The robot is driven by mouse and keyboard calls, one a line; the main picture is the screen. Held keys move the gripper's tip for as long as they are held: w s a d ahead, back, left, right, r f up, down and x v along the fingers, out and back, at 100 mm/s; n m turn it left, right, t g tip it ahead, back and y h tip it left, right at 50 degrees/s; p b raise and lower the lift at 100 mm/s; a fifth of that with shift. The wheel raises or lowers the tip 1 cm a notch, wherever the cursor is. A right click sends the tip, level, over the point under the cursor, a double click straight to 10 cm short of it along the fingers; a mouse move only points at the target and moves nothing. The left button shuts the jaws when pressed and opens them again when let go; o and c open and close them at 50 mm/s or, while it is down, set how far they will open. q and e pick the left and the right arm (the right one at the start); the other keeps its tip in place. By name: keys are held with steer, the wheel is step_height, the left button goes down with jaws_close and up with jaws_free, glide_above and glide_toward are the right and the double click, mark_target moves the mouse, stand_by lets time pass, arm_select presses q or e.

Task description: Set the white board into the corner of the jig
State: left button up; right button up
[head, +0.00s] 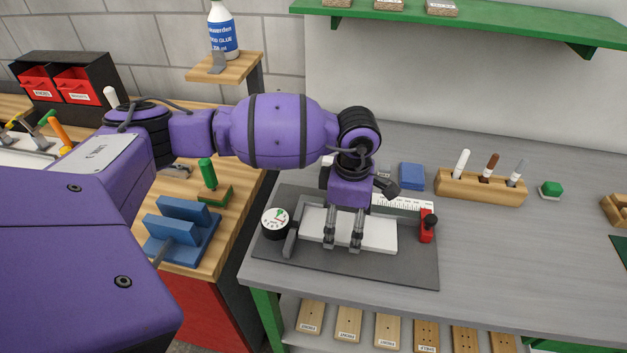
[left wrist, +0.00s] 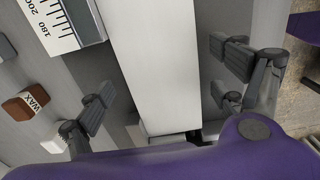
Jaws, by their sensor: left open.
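The white board (head: 382,238) lies flat, lengthwise left to right, on the dark grey base (head: 410,272) of what looks like the jig. A grey stop bar (head: 290,243) stands at its left end, but I cannot tell whether they touch. My left gripper (head: 343,244) reaches down over the board's middle with its fingers open. In the left wrist view the board (left wrist: 155,65) runs between the spread fingers (left wrist: 170,90), with space on both sides. The gripper hides part of the board and its back edge. My right gripper is not in view.
A round dial (head: 275,220) stands left of the board, and a red clamp-like piece (head: 428,226) at its right. A ruler (head: 405,203) and blue block (head: 411,176) lie behind. A wooden marker holder (head: 480,188) stands farther right. The grey table's front right is clear.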

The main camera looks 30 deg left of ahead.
arm_select(q)
steer(key=shift+d+r, duration=0.1)
step_height(320, 180, up, 12)
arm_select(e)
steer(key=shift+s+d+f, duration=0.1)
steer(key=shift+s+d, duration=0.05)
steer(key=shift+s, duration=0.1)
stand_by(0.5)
